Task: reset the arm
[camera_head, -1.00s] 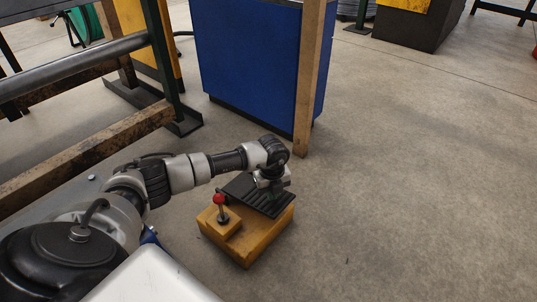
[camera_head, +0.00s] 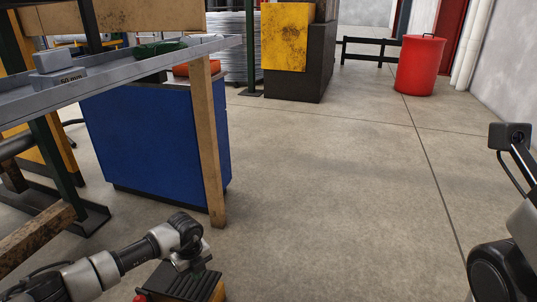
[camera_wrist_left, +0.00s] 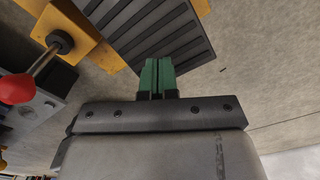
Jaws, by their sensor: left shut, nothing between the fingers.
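My left arm comes in at the lower left of the head view, bent at the elbow. My left gripper (camera_head: 187,264) points down over a black ribbed plate (camera_head: 183,284) on a yellow block (camera_head: 217,291). In the left wrist view its green fingertips (camera_wrist_left: 158,76) are together with nothing between them, in front of the ribbed plate (camera_wrist_left: 150,30). I cannot tell whether they touch it. A red-knobbed lever (camera_wrist_left: 18,86) stands on the block beside the plate. Part of my right arm shows at the right edge; its gripper is out of view.
A red bin (camera_head: 420,65) and a dark block with a yellow panel (camera_head: 287,37) stand farther back. The middle floor is clear.

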